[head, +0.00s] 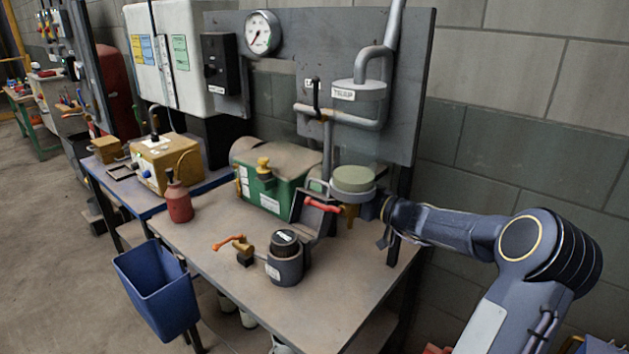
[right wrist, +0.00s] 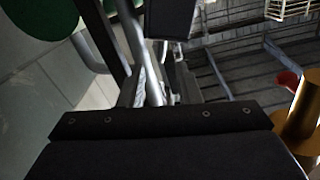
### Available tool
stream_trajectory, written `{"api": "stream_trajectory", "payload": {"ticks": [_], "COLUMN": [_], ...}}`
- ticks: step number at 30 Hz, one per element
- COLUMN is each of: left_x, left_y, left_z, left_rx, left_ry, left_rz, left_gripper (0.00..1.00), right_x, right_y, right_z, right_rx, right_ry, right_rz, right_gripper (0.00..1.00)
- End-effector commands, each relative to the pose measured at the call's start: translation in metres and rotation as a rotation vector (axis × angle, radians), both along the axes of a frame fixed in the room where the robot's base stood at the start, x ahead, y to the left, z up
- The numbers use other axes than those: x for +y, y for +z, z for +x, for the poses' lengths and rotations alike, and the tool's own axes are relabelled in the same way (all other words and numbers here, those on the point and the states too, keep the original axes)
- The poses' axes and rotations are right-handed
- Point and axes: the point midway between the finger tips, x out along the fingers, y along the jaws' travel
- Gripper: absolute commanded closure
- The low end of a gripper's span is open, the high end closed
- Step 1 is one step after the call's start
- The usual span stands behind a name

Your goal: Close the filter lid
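A grey round housing (head: 285,269) with a black cap-like part (head: 286,243) on top stands on the table. Behind it to the right is a round grey part with a pale green top (head: 353,179); a red handle (head: 321,204) and a dark plate show beside it. I cannot tell for sure which part is the filter lid. My right gripper (head: 386,212) is at the right of the pale-green-topped part, its fingers mostly hidden. In the right wrist view a dark bar fills the bottom, and I cannot make out the fingertips or anything held. My left gripper is not in view.
A valve with an orange handle (head: 236,243) stands left of the housing. A green box (head: 265,185) and pipes are behind. A red bottle (head: 178,203) is at the left and a blue bin (head: 157,288) hangs there. The table's front (head: 300,325) is clear.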

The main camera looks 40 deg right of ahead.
Motion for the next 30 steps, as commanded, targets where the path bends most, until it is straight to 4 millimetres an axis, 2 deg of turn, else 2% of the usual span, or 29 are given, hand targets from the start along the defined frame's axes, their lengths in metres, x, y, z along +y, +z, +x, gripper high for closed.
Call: {"api": "stream_trajectory", "payload": {"ticks": [12,17,24,26,30], "left_x": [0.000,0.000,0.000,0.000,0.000], "left_y": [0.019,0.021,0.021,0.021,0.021], "left_z": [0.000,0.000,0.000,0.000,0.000], "left_rx": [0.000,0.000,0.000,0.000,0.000], "left_ry": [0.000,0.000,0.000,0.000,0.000], "left_rz": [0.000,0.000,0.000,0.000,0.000], "left_gripper": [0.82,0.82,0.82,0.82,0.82], "right_x": [0.018,0.021,0.021,0.021,0.021], "right_y": [0.002,0.001,0.000,0.000,0.000], "right_z": [0.059,0.069,0.070,0.070,0.070], "right_rx": [-0.001,0.000,0.000,0.000,0.000], "right_ry": [0.003,0.001,0.001,0.001,0.001], "right_rz": [0.002,0.000,0.000,0.000,0.000], "right_gripper": [0.69,0.69,0.69,0.74,0.93]}}
